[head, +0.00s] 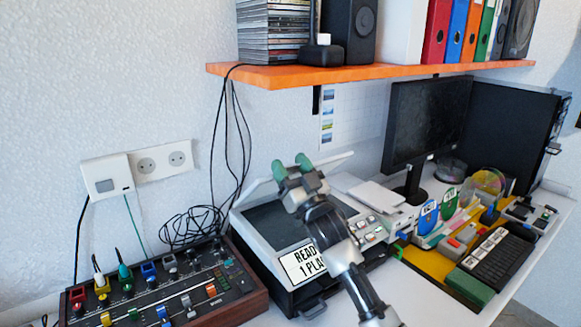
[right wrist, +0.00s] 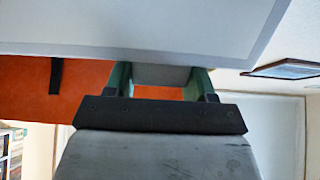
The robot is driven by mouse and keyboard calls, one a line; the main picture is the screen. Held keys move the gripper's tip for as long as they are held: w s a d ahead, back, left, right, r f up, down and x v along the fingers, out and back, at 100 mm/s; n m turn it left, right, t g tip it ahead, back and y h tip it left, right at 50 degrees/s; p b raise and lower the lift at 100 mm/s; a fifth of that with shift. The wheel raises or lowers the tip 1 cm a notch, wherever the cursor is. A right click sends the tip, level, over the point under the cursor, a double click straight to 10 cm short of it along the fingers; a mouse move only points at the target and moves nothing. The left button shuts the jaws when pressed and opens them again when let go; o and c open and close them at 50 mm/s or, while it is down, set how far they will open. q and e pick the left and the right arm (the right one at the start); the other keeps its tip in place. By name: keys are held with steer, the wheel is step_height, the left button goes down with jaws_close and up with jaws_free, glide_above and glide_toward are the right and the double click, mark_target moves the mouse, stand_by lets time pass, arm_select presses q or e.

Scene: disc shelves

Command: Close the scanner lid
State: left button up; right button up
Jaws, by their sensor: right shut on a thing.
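The scanner (head: 285,232) is a light grey box on the desk with a dark glass bed and a white label on its front. Its scanner lid (head: 337,160) is raised, seen nearly edge-on, and partly hidden behind my right gripper (head: 292,168). In the right wrist view the lid (right wrist: 150,25) is a broad pale panel above my right gripper (right wrist: 160,80). The green fingers are shut on a grey tab (right wrist: 160,75) at the lid's edge. My left gripper is not in view.
A control box (head: 165,290) with coloured knobs stands left of the scanner, near loose black cables (head: 195,222). An orange shelf (head: 370,74) overhangs behind. The monitor (head: 428,118) and keyboard (head: 497,257) are at the right.

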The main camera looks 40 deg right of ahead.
steer(key=o, duration=1.3)
steer(key=shift+s+f, duration=0.15)
steer(key=v, duration=0.4)
steer(key=shift+s+f+b, duration=0.2)
steer(key=shift+f+b, duration=0.05)
steer(key=shift+b, duration=0.15)
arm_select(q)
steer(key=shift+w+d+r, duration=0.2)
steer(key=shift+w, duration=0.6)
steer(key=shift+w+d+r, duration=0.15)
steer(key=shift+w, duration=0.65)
arm_select(e)
steer(key=s, duration=1.2)
steer(key=shift+a, duration=0.4)
steer(key=shift+s+r, duration=0.1)
steer(key=shift+r, duration=0.05)
